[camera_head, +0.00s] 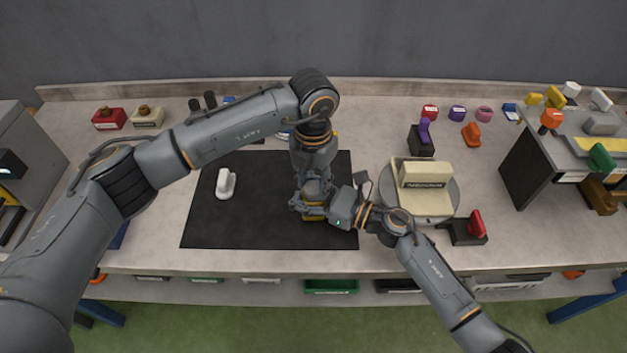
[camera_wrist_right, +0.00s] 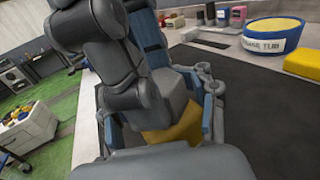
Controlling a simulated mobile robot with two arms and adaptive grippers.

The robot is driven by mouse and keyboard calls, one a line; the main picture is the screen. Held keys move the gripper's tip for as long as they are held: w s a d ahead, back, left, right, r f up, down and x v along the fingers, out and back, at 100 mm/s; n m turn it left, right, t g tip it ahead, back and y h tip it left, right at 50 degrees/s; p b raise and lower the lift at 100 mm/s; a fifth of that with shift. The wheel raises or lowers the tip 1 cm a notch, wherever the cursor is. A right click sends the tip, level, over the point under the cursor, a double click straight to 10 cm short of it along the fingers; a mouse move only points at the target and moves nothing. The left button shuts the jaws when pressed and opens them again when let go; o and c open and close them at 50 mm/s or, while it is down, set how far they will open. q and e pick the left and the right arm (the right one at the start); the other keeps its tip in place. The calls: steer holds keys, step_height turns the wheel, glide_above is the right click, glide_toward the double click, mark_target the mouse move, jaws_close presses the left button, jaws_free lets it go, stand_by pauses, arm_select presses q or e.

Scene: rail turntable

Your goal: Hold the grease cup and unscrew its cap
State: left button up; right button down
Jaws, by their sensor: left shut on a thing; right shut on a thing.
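The grease cup shows only as a yellow piece (camera_head: 313,213) low between my two grippers, over the dark mat; it also shows in the right wrist view (camera_wrist_right: 178,130). My right gripper (camera_head: 322,210) reaches in from the right and is shut on the cup from the side. My left gripper (camera_head: 313,192) points down from above and is shut at the cup's top. The cap is hidden by the left fingers, so I cannot see how it sits on the cup.
The dark mat (camera_head: 260,215) is mostly clear, with a white object (camera_head: 226,183) at left. A blue grease tub (camera_wrist_right: 272,36) and a yellow block (camera_wrist_right: 303,63) stand beyond the grippers. A turntable (camera_head: 452,195) with a cream object (camera_head: 424,180) stands close right of my right gripper.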

arm_select(q)
steer(key=n, duration=0.4)
steer(key=shift+s+f, duration=0.1)
steer(key=shift+f, duration=0.15)
jaws_close()
steer(key=shift+s+n, duration=0.1)
steer(key=shift+n, duration=0.9)
steer(key=n, duration=0.3)
steer(key=shift+n, duration=1.4)
